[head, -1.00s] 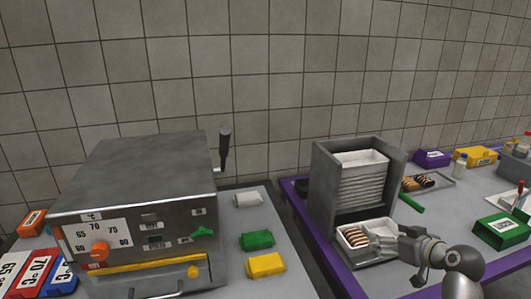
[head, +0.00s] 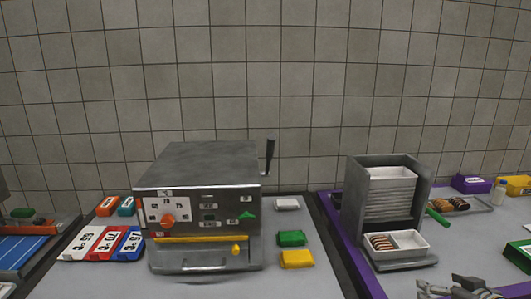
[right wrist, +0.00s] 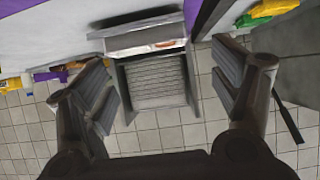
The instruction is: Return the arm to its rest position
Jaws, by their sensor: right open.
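My right gripper (head: 458,287) is at the bottom right edge of the head view, in front of the grey tray dispenser (head: 385,205). In the right wrist view its two fingers (right wrist: 160,90) are spread wide with nothing between them. The dispenser with its stacked white trays also shows in the right wrist view (right wrist: 155,85), beyond the fingers and apart from them. A white two-part tray (head: 410,240) stands at the dispenser's foot, with brown striped food (head: 382,243) in its left compartment. My left gripper is not in view.
A metal machine (head: 200,200) with an orange dial stands at centre left. White, green and yellow packets (head: 291,238) lie to its right. Temperature cards (head: 104,243) lie to its left. Purple and yellow boxes (head: 471,183) stand at the far right.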

